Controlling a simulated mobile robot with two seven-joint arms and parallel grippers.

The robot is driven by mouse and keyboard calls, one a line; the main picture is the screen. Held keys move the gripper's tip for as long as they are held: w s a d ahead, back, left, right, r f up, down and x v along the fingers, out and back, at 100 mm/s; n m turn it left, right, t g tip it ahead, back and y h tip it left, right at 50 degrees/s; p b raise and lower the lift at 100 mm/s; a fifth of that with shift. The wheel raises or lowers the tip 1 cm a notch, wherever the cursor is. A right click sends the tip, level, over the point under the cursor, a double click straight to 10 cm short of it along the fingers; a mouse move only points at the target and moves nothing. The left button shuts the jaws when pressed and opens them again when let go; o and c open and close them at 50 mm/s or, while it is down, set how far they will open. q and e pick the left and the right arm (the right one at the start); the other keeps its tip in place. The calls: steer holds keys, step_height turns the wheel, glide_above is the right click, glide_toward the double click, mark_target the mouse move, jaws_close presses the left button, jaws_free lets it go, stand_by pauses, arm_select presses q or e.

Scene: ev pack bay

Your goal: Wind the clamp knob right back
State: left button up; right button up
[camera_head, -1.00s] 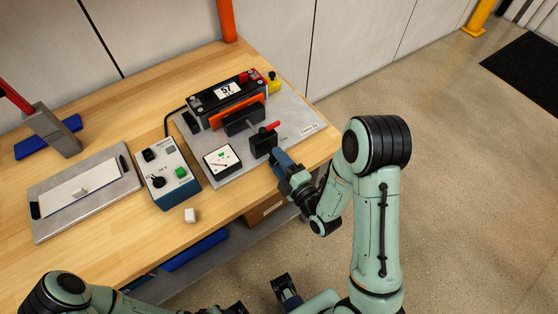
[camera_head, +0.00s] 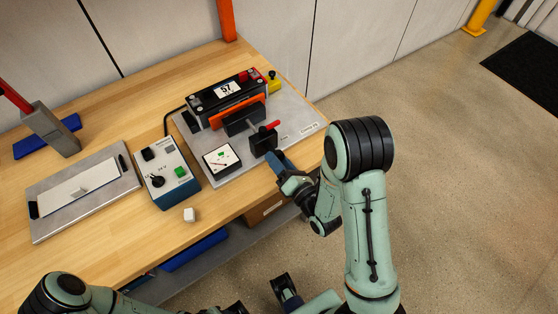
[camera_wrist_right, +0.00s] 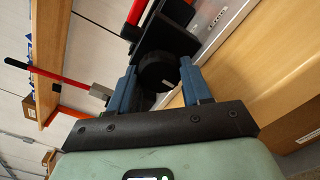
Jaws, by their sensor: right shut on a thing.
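The black clamp block (camera_head: 263,142) with a red-tipped lever (camera_head: 270,127) stands at the front of the grey fixture plate, beside the black battery module (camera_head: 226,92). My right gripper (camera_head: 277,163) reaches it from the table's front right. In the right wrist view, the round black clamp knob (camera_wrist_right: 158,72) sits between the two blue fingers of my right gripper (camera_wrist_right: 160,82), which is shut on it. In the head view the hand hides the knob. Of my left arm, only parts show along the bottom edge; its jaws cannot be made out clearly.
A dial gauge (camera_head: 221,158) lies just left of the clamp. Open floor lies to the right of the bench.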

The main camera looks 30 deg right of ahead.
steer(key=n, duration=0.4)
steer(key=shift+w+r+n, duration=0.1)
steer(key=shift+r+n, duration=0.05)
steer(key=shift+n, duration=0.25)
steer(key=n, duration=0.3)
steer(key=shift+n, duration=0.3)
steer(key=n, duration=0.4)
steer(key=shift+n+b, duration=0.3)
steer(key=shift+d+n, duration=0.1)
steer(key=shift+n, duration=1.7)
steer(key=o, duration=1.1)
steer(key=shift+c, duration=0.2)
steer(key=shift+d, duration=0.1)
